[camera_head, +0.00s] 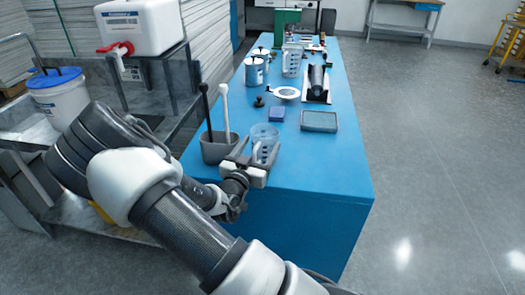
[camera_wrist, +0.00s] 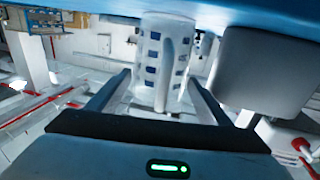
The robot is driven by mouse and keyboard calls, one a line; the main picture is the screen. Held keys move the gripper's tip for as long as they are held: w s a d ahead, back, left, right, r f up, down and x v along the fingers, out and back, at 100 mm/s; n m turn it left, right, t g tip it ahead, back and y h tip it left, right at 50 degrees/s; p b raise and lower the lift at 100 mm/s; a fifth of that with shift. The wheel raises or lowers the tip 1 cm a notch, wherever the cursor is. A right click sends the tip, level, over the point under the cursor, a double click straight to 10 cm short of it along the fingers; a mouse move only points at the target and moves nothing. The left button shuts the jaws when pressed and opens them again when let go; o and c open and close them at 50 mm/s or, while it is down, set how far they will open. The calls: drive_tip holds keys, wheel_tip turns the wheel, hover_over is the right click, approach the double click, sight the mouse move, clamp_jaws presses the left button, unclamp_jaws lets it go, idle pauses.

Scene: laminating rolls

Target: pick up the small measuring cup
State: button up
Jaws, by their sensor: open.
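The small measuring cup (camera_head: 265,143) is clear with dark marks and stands near the front end of the blue table. In the wrist view, which looks inverted, the cup (camera_wrist: 150,58) shows its blue marks and has its handle toward me. My gripper (camera_head: 257,160) is open at the near side of the cup and hides part of it. In the wrist view the two fingers of my gripper (camera_wrist: 160,82) lie either side of the cup's handle. I cannot tell whether they touch the cup.
A grey pot (camera_head: 217,150) with a black and a white stick stands close left of the cup. The table's right front (camera_head: 330,165) is clear.

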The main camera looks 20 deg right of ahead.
sight(260, 146)
drive_tip(key=shift+x, duration=1.5)
drive_tip(key=c, duration=0.8)
drive_tip(key=shift+r, duration=0.15)
